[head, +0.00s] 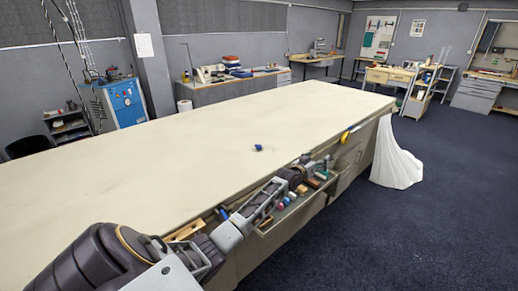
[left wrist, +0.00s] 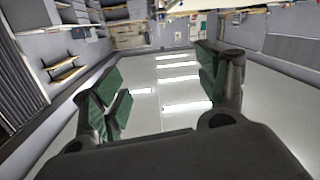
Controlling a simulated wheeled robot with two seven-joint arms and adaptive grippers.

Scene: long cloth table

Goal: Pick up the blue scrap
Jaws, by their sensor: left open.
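The blue scrap (head: 258,147) is a small dark blue piece lying on the pale cloth table (head: 190,145), a little in from its front edge. My left arm comes in from the lower left along that edge. My left gripper (head: 314,168) is at the front edge, to the right of the scrap and apart from it; its fingers are small here. In the left wrist view my left gripper (left wrist: 158,88) shows two green-padded fingers spread wide with nothing between them. The scrap does not show in that view. My right gripper is in neither view.
A shelf (head: 292,212) with small tools and blocks runs along the table's front side, partly behind my arm. A white cloth (head: 397,160) hangs at the table's far right end. The tabletop around the scrap is clear. Benches and shelves stand along the walls.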

